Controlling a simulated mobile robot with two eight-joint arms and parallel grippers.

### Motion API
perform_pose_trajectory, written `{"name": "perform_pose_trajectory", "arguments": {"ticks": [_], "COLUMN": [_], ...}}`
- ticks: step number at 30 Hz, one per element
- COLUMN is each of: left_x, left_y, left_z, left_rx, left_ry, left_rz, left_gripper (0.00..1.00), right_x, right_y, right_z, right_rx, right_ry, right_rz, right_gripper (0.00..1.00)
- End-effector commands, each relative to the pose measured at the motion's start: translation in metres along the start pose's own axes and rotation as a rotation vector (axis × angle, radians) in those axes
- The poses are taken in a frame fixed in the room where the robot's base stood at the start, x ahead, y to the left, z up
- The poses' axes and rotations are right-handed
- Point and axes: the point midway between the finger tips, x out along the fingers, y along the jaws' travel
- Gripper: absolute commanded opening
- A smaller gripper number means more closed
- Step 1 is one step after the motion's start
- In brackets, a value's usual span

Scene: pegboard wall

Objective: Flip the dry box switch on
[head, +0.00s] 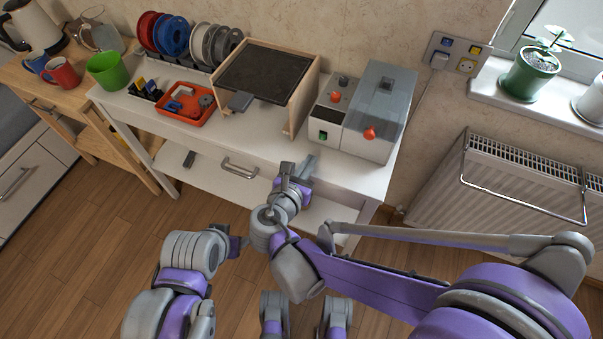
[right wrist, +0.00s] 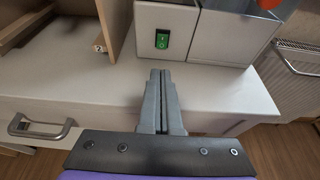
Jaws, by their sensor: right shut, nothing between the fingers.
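The dry box (head: 375,115) is a grey box with a beige switch panel on its left, standing at the right end of the white bench. Its green rocker switch (head: 323,134) is low on the panel front; it also shows in the right wrist view (right wrist: 162,39). Whether it is on or off I cannot tell. My right gripper (head: 300,166) is shut and empty, in front of the bench edge. In the right wrist view its fingertips (right wrist: 160,73) point at the panel just below the switch, apart from it. My left gripper (head: 238,244) is low at centre-left, its fingers unclear.
A wooden stand with a dark top (head: 265,72) is left of the dry box. A red tray (head: 188,104) and filament spools (head: 172,37) are farther left. A drawer handle (head: 240,167) sticks out below. The bench top before the switch is clear.

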Motion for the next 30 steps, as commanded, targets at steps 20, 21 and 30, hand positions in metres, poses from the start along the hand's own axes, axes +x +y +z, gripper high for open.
{"name": "perform_pose_trajectory", "arguments": {"ticks": [20,21,30], "left_x": [-0.001,-0.001,-0.019], "left_y": [0.000,0.000,0.000], "left_z": [0.000,0.000,-0.008], "left_rx": [0.000,0.000,0.000], "left_ry": [0.000,0.000,0.007], "left_rz": [0.000,0.000,0.000], "left_gripper": [0.55,0.55,0.55], "right_x": [0.043,0.043,0.047], "right_y": [0.000,0.000,-0.001], "right_z": [0.029,0.029,0.041], "right_rx": [0.000,0.000,0.001], "right_ry": [0.000,0.000,0.101], "right_rz": [0.000,0.000,-0.002], "right_gripper": [0.00,0.00,0.00]}}
